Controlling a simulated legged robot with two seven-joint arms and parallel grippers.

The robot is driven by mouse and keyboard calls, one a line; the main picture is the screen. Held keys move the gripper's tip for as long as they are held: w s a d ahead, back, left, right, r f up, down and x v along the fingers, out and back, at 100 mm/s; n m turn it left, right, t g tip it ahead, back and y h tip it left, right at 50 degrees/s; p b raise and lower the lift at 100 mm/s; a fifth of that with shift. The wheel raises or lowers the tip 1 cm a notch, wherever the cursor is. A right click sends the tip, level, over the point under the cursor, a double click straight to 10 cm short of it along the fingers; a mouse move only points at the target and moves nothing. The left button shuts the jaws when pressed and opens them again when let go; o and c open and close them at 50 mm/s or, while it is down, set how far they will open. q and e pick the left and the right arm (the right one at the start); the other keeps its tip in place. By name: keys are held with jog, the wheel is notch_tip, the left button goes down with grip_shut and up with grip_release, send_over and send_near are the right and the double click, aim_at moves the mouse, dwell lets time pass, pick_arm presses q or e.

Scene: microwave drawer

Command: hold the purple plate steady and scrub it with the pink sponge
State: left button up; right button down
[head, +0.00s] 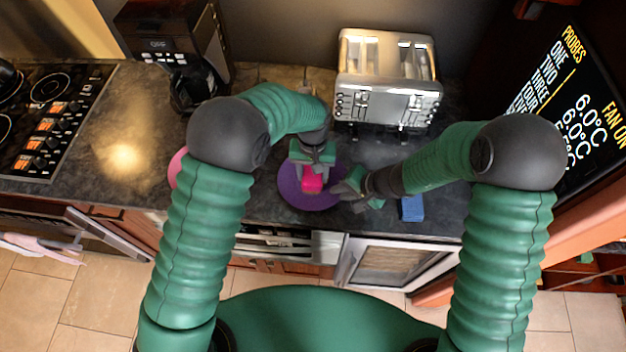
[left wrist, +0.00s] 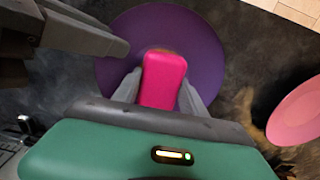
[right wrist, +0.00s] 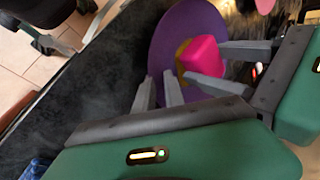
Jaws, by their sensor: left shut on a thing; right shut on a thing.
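The purple plate (head: 291,196) lies on the dark counter near its front edge; it also shows in the left wrist view (left wrist: 205,50) and the right wrist view (right wrist: 185,35). My left gripper (head: 312,171) is above the plate, shut on the pink sponge (head: 312,184). In the left wrist view the sponge (left wrist: 164,75) sits between the fingers over the plate. A yellowish-brown underside of the sponge (right wrist: 203,55) shows in the right wrist view, at or just above the plate. My right gripper (right wrist: 160,90) is shut on the plate's rim at its right side.
A pink plate (head: 178,167) lies left of the purple one, partly behind my left arm. A blue block (head: 412,208) is on the counter to the right. A toaster (head: 388,80) and a coffee maker (head: 175,45) stand behind; a stove (head: 45,110) is far left.

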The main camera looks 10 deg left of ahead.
pick_arm(q)
jog(key=shift+f, duration=0.55)
